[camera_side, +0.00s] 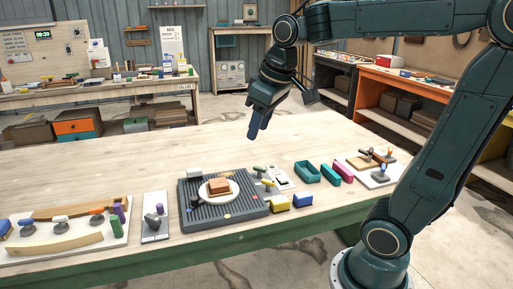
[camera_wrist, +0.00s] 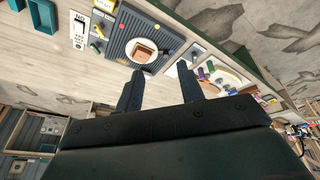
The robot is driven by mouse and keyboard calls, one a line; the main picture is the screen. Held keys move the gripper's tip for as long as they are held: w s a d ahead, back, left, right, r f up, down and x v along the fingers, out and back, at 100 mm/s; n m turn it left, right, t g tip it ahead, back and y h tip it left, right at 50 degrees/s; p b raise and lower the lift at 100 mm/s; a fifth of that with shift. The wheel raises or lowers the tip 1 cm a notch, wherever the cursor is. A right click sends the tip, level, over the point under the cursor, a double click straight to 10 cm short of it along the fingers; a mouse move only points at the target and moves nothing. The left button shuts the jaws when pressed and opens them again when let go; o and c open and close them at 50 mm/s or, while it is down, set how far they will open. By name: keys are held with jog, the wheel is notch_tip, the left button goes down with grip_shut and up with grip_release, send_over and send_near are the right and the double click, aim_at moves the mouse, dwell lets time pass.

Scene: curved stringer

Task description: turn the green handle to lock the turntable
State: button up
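The turntable is a white round plate (camera_side: 216,198) with a wooden block (camera_side: 219,186) on it, set in a dark grey ribbed base (camera_side: 243,205) on the bench. A small green handle (camera_side: 259,169) is at the base's far right corner, beside a yellow handle (camera_side: 268,183). In the wrist view the plate (camera_wrist: 133,58) shows beyond the fingertips, and the green handle looks small at the base's left. My gripper (camera_side: 252,132) is high above the bench, behind the base and apart from everything. Its fingers (camera_wrist: 159,68) are spread and empty.
Yellow (camera_side: 280,204) and blue (camera_side: 302,200) blocks sit right of the base. A teal tray (camera_side: 307,172) and a board with handles (camera_side: 379,180) are further right. Boards with tools (camera_side: 70,245) lie left. The bench behind the base is clear.

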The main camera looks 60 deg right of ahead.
jog(key=w+d+f+g, duration=0.1)
jog(key=w+d, duration=0.6)
jog(key=w, duration=0.1)
jog(key=g, duration=0.3)
send_over(256, 166)
notch_tip(256, 166, down, 16)
jog(key=shift+r+y, duration=0.25)
jog(key=shift+y, duration=0.15)
jog(key=shift+f, duration=0.1)
notch_tip(256, 166, down, 14)
jog(key=shift+r, duration=0.25)
grip_shut()
